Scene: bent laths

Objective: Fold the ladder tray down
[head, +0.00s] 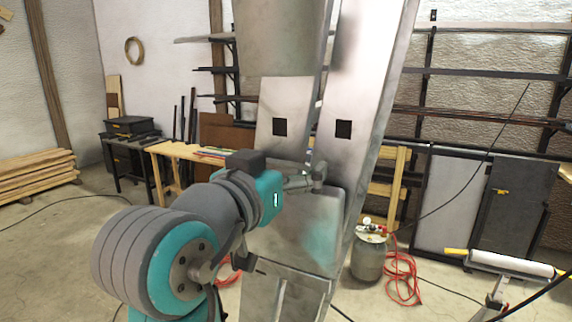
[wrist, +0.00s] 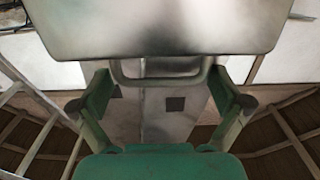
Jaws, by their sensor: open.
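The ladder (head: 365,110) is a tall, worn grey metal structure standing in front of me in the head view. Its tray (head: 305,230) looks like a rounded-corner grey plate hanging close to upright against the ladder. In the wrist view the tray (wrist: 160,30) fills the top, with a thin metal loop (wrist: 160,80) at its edge. My gripper (head: 305,180) is at the tray's upper edge. In the wrist view my gripper (wrist: 161,78) has its green fingers apart, one on each side of the loop. Contact with the loop cannot be told.
A grey tank (head: 368,255) with a red hose (head: 403,280) stands right of the ladder. A roller stand (head: 512,264) is at the far right. A wooden bench (head: 185,150) and stacked boards (head: 38,172) are at left. Open floor lies at lower left.

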